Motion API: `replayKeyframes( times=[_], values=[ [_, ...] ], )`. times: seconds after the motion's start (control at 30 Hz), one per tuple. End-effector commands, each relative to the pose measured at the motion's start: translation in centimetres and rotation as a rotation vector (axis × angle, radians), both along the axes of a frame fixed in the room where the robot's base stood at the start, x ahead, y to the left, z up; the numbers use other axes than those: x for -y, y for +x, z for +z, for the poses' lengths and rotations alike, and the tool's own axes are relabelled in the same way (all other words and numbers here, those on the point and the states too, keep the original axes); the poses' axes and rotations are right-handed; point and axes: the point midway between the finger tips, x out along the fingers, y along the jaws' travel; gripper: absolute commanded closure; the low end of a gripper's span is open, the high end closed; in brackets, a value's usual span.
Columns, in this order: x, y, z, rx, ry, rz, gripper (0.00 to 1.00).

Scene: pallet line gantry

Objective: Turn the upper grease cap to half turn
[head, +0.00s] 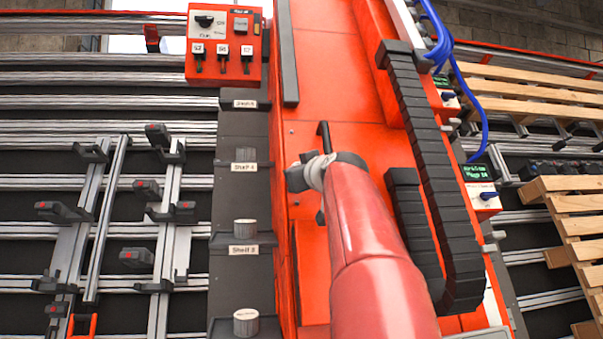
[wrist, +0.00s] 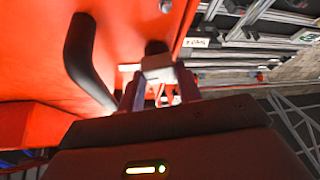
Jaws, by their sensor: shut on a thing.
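In the wrist view, my gripper (wrist: 157,88) is shut on a small light grey piece (wrist: 158,67) in front of a dark round knob (wrist: 155,47) on the red panel. I take this to be the grease cap, but its markings and turn angle are not readable. In the head view, my red arm reaches to the red column, and my dark grey gripper body (head: 298,178) is against the panel. The fingers and the cap are hidden there. A black bar handle (wrist: 85,62) stands just left of the gripper in the wrist view.
The black handle also shows beside my wrist in the head view (head: 323,136). A black cable chain (head: 425,150) hangs to the right of my arm. A control box (head: 224,45) is at the upper left. Grey shelves with cylinders (head: 245,231) lie left of the column.

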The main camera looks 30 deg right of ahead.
Motion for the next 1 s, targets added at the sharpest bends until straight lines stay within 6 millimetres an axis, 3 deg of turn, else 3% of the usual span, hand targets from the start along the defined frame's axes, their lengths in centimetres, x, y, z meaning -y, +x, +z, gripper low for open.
replayKeyframes(
  times=[1.0],
  values=[
    [-0.96, 0.36, -0.14, 0.186, 0.626, -0.351, 0.88]
  ],
)
